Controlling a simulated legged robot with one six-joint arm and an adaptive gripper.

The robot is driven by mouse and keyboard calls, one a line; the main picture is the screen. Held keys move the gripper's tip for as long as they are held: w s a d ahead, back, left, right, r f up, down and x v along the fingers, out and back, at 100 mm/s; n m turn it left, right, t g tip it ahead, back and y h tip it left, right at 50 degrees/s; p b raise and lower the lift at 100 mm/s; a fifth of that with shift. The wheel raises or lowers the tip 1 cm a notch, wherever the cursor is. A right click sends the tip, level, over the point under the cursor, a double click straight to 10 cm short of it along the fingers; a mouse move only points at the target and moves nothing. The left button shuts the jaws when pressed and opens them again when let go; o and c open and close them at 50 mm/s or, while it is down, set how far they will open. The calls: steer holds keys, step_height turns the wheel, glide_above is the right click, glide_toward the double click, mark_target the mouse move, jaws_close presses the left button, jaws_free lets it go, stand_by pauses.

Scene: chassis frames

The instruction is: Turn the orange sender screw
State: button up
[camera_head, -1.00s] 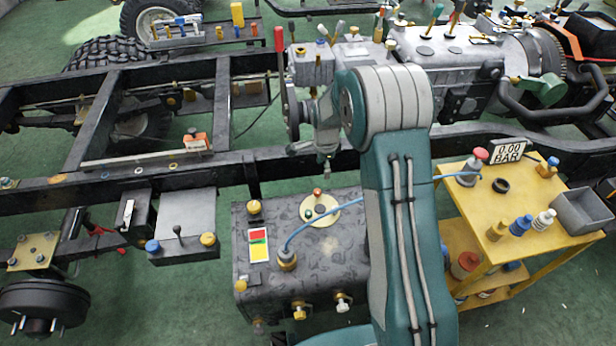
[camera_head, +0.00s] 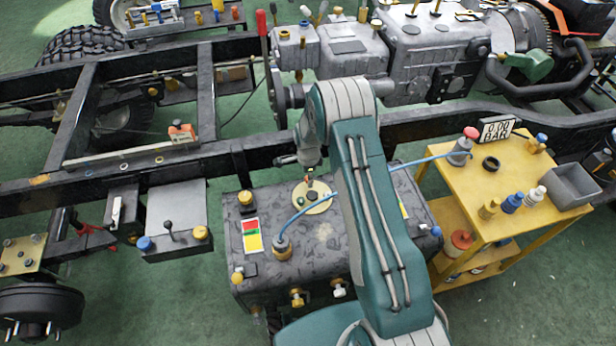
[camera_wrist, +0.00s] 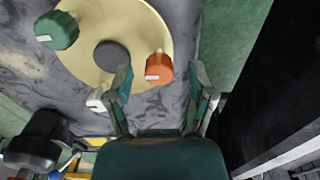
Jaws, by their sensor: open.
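The orange sender screw (camera_wrist: 158,68) stands on a round cream plate (camera_wrist: 92,68) on top of the dark grey tank. In the wrist view it lies just ahead of my open gripper (camera_wrist: 160,82), near the left finger and between the two fingers' lines. A green knob (camera_wrist: 57,30) and a dark round cap (camera_wrist: 111,56) sit on the same plate. In the head view the cream plate (camera_head: 313,197) is partly behind my arm, and my gripper (camera_head: 309,170) hangs just above it. I cannot tell whether a finger touches the screw.
A blue hose runs across the tank (camera_head: 262,240) to a yellow cart (camera_head: 470,190) at right, holding bottles, a grey bin and a 0.00 BAR display (camera_head: 497,130). A black chassis rail (camera_head: 225,150) runs close behind the plate. Green floor is free at front left.

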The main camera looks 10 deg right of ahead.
steer(key=shift+f, duration=0.3)
steer(key=shift+d, duration=0.1)
steer(key=shift+c, duration=0.4)
jaws_close()
